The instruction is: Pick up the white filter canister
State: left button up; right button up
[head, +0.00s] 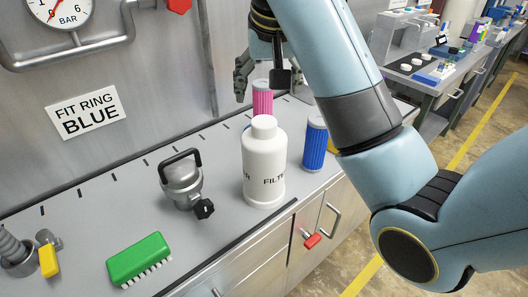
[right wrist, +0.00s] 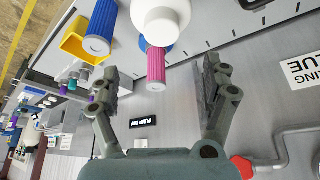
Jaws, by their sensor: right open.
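The white filter canister (head: 264,165), a bottle with a round cap and black lettering, stands upright near the front of the grey bench. In the right wrist view its white cap and body (right wrist: 163,18) show at the top, beyond the fingertips. My right gripper (head: 262,84) is behind the canister in the head view, above the bench, partly hidden by my arm. Its two fingers are spread with nothing held, and it also shows in the right wrist view (right wrist: 160,78). It does not touch the canister. My left gripper is out of view.
A pink ribbed cartridge (head: 262,98) stands behind the canister and a blue one (head: 315,146) to its right. A metal lidded vessel (head: 182,182) and a green brush (head: 139,259) are to the left. A yellow bin (right wrist: 78,42) sits by the blue cartridge.

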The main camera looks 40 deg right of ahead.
send_over(265, 122)
jog(key=s, duration=0.1)
notch_tip(265, 122, down, 4)
jog(key=shift+a+f, duration=0.1)
jog(key=shift+f, duration=0.15)
jog(key=shift+w+f+p, duration=0.2)
jog(key=shift+f, duration=0.7)
jog(key=shift+w+f+p, duration=0.2)
jog(key=shift+f+p, duration=0.05)
jog(key=shift+f, duration=0.65)
jog(key=shift+w+f+p, duration=0.2)
jog(key=shift+f, duration=0.7)
jog(key=shift+s, duration=0.1)
grip_shut()
